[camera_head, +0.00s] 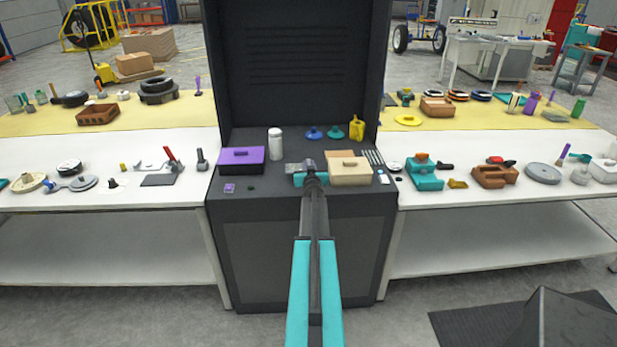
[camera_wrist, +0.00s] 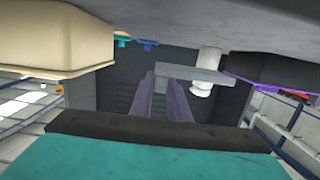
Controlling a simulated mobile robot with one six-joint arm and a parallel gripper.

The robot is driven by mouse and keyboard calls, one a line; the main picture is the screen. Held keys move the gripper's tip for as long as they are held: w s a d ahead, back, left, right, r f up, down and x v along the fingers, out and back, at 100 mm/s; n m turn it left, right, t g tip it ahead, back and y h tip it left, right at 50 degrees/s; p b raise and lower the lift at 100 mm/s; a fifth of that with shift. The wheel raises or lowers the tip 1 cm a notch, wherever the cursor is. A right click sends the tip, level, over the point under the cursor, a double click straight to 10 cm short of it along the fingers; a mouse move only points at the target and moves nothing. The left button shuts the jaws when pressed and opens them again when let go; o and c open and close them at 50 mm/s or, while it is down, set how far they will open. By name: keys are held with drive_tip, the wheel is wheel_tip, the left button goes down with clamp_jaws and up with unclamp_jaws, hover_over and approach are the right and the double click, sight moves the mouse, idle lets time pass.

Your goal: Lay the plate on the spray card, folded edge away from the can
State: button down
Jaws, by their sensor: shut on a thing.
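A small grey plate (camera_head: 292,168) shows just left of my gripper (camera_head: 308,166) on the dark middle bench. In the wrist view the grey plate (camera_wrist: 205,76) reaches sideways from between the two fingertips of my gripper (camera_wrist: 163,76), which is shut on it. The picture is too small to tell which edge is folded. The white can (camera_head: 275,143) stands upright behind and left of the plate; it also shows beyond the plate in the wrist view (camera_wrist: 208,60). I cannot make out a spray card; my arm and gripper hide part of the bench top.
A purple-lidded box (camera_head: 242,158) stands left of my gripper and a beige box (camera_head: 348,169) close on its right. Blue and teal funnel-like pieces (camera_head: 314,133) and a yellow bottle (camera_head: 356,129) stand behind. A tall dark panel (camera_head: 297,60) closes the back.

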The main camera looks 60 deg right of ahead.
drive_tip(key=shift+f+b, duration=0.6)
drive_tip(key=shift+f, duration=1.6)
drive_tip(key=shift+f, duration=0.25)
drive_tip(key=c, duration=1.7)
unclamp_jaws()
drive_tip(key=shift+b, duration=0.35)
drive_tip(key=shift+b+v, duration=0.6)
drive_tip(key=shift+v, duration=2.3)
drive_tip(key=shift+b+v, duration=0.35)
drive_tip(key=shift+v, duration=3.7)
drive_tip(key=shift+w+a, duration=0.1)
